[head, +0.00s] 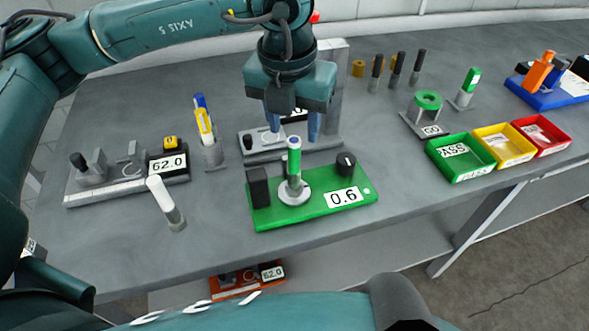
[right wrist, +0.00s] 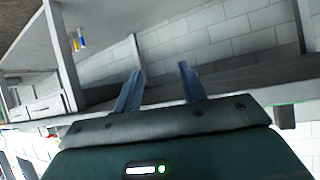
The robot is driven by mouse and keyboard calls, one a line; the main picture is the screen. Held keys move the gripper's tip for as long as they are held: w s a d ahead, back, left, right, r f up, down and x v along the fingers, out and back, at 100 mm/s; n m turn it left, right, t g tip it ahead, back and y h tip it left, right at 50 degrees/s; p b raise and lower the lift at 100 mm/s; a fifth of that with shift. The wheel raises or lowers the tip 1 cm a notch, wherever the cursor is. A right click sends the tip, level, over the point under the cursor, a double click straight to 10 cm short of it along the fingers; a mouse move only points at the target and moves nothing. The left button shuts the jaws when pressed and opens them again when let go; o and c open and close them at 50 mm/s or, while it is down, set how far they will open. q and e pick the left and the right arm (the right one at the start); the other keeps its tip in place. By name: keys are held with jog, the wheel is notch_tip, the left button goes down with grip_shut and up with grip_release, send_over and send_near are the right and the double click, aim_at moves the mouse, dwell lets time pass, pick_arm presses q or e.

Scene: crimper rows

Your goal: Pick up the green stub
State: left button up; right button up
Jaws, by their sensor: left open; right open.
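Another green stub (head: 471,80) with a white patch stands in a grey holder at the back right. My left gripper (head: 293,130) is open and points down, its fingers on either side of and slightly above the top of the stub on the green device. Whether they touch it I cannot tell. My right gripper (right wrist: 160,90) is open and empty in the right wrist view, away from the stubs.
A white stub (head: 166,203) leans near the front left. A holder with yellow and blue stubs (head: 206,130) and a grey device (head: 125,185) marked 62.0 are left. Green (head: 461,170), yellow (head: 505,157) and red (head: 545,147) trays are right. Dark stubs stand behind.

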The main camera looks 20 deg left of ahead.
aim_at(294, 140)
pick_arm(q)
jog(key=shift+w+f+p, duration=0.2)
jog(key=shift+f+p, duration=0.2)
jog(key=shift+f, duration=1.25)
jog(key=shift+w+f+p, duration=0.2)
jog(key=shift+f+p, duration=0.15)
jog(key=shift+f, duration=1.25)
grip_shut()
